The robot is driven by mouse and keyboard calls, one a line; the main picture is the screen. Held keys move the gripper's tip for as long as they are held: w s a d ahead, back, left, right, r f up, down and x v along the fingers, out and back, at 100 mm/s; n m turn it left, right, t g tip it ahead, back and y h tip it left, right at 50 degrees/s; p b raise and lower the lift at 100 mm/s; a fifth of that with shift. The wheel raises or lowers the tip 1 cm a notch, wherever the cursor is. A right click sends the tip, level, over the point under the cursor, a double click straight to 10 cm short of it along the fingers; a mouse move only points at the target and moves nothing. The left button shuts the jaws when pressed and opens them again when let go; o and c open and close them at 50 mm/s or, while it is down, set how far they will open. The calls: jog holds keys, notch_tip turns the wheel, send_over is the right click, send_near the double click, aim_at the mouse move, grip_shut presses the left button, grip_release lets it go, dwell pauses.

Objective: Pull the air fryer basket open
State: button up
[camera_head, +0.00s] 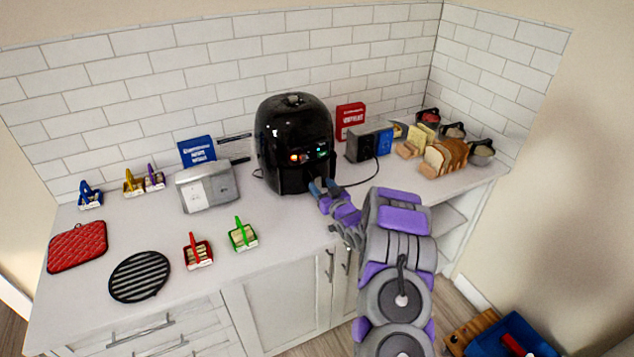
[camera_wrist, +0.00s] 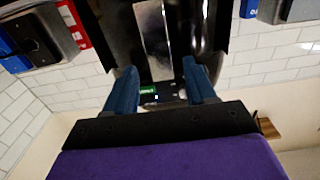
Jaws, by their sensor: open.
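The black air fryer (camera_head: 292,125) stands upright on the counter against the tiled wall, with small lit controls on its front. Its basket front (camera_head: 289,180) is at the lower part and looks shut. My gripper (camera_head: 322,187) is at the lower right of the fryer's front, with its blue fingers open. In the wrist view, the scene is upside down; my gripper (camera_wrist: 159,66) has its fingers apart on either side of a shiny grey strip (camera_wrist: 153,40) on the dark fryer front, which may be the handle. I cannot tell whether the fingers touch it. The green display (camera_wrist: 147,91) shows between them.
A toaster (camera_head: 207,186) stands left of the fryer, and another appliance (camera_head: 368,145) stands right with a cord. Bread (camera_head: 445,158) is farther right. Small baskets, a black trivet (camera_head: 140,277) and a red mitt (camera_head: 77,247) lie left. Counter in front of the fryer is clear.

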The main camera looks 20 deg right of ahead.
aim_at(318, 181)
jog(key=shift+w+a, duration=0.1)
jog(key=shift+w, duration=1.9)
jog(key=shift+c, duration=0.2)
grip_shut()
